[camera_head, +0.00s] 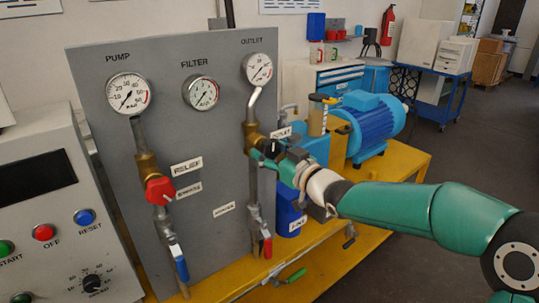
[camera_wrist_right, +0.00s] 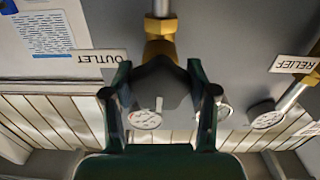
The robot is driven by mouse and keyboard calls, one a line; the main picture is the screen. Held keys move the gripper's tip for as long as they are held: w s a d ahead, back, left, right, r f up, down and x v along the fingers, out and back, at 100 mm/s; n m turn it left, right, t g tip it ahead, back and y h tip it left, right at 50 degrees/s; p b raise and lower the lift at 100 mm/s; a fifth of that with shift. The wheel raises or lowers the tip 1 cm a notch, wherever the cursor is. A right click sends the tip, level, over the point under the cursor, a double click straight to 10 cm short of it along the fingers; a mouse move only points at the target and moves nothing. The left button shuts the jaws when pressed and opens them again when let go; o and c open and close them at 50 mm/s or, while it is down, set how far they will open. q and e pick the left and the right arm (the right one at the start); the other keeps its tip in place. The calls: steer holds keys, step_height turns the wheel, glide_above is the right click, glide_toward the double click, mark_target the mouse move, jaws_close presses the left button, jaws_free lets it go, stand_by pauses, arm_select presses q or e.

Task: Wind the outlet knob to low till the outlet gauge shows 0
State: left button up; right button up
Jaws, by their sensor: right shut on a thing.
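The outlet gauge (camera_head: 258,69) is a round white dial at the top right of the grey panel, under the OUTLET label. Its needle appears to point to the lower left, but the exact value is too small to read. My right gripper (camera_head: 266,149) is at the brass outlet valve (camera_head: 251,134) below this gauge. In the wrist view, my right gripper (camera_wrist_right: 160,76) has its two green fingers closed around the dark outlet knob (camera_wrist_right: 160,88), in front of a brass fitting (camera_wrist_right: 161,30). In the head view the gripper mostly hides the knob. My left gripper is not in view.
The red relief knob (camera_head: 159,189) is left of the outlet pipe. The pump gauge (camera_head: 128,93) and filter gauge (camera_head: 201,92) are higher up. A red-handled valve (camera_head: 266,244) hangs below my gripper. A blue motor (camera_head: 370,119) stands on the yellow bench, behind my forearm.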

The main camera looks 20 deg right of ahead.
steer(key=shift+f+n, duration=0.15)
steer(key=shift+n, duration=0.25)
steer(key=o, duration=1.2)
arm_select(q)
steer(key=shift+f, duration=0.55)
arm_select(e)
steer(key=shift+s, duration=0.1)
steer(key=v, duration=1.1)
steer(key=shift+s+d, duration=0.15)
steer(key=shift+s, duration=0.25)
